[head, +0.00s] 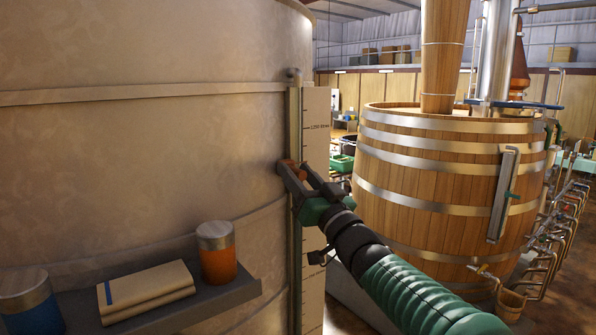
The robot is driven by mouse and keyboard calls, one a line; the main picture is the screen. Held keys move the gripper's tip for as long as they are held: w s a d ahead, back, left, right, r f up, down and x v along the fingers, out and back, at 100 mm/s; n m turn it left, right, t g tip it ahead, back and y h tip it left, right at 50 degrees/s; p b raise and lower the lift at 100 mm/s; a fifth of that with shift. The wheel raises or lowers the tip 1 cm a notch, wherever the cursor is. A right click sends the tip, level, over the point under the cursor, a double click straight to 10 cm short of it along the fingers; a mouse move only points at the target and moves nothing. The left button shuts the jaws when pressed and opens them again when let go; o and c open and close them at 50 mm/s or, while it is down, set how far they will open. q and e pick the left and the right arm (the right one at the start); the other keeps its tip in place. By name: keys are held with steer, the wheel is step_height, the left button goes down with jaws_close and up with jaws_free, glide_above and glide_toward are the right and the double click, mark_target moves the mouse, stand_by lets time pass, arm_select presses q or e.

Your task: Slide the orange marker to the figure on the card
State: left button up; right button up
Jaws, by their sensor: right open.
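A tall pale scale board (315,115) with dark tick marks and small lettering stands upright beside a vertical gauge tube (294,115) on the large tank. A small patch of orange, likely the orange marker (291,164), shows at the tube, mostly hidden by my right gripper. My right gripper (287,168) is open, with its fingers at the tube around or just in front of the orange patch; I cannot tell whether they touch it. I cannot make out a card with a figure. My left gripper is out of view.
The pale tank (140,150) fills the left. A grey shelf (235,292) on it holds an orange jar (217,255), a blue jar (30,305) and a folded cream cloth or book (146,288). A wooden vat (430,190) with metal hoops stands right, pipes beside it.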

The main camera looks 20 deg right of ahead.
steer(key=shift+c, duration=0.3)
steer(key=shift+w+f, duration=0.1)
steer(key=shift+w, duration=0.1)
steer(key=c, duration=0.5)
jaws_close()
